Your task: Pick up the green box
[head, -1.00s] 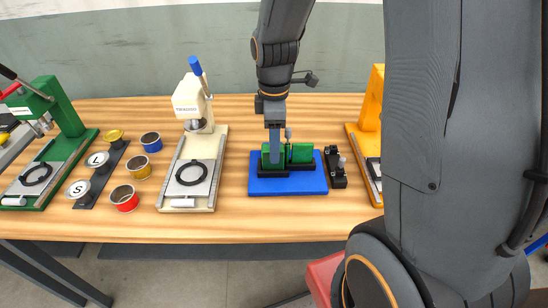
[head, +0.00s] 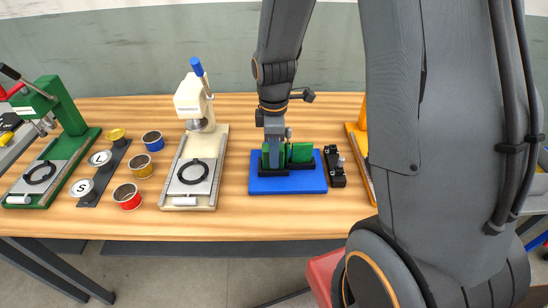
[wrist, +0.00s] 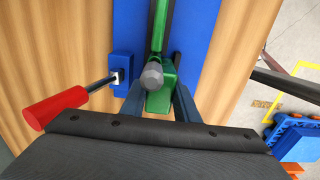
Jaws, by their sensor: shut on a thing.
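The green box (head: 302,152) stands in a low black holder on a blue base plate (head: 288,185) in the middle of the table. Green shows on both sides of my gripper (head: 274,155), which is down at the left part of it in the head view. In the wrist view, a green part (wrist: 161,100) lies between the two fingers of my gripper (wrist: 160,97), with a grey knob (wrist: 152,76) above it. My gripper is shut on the green part. The fingers hide part of the green box, and I cannot tell whether it is clear of the holder.
A cream press (head: 195,150) stands left of the blue plate, with a green press (head: 60,140) farther left. Tins (head: 127,196) stand between them. A small black fixture (head: 335,167) sits close right of the plate. A red-handled lever (wrist: 55,108) shows in the wrist view.

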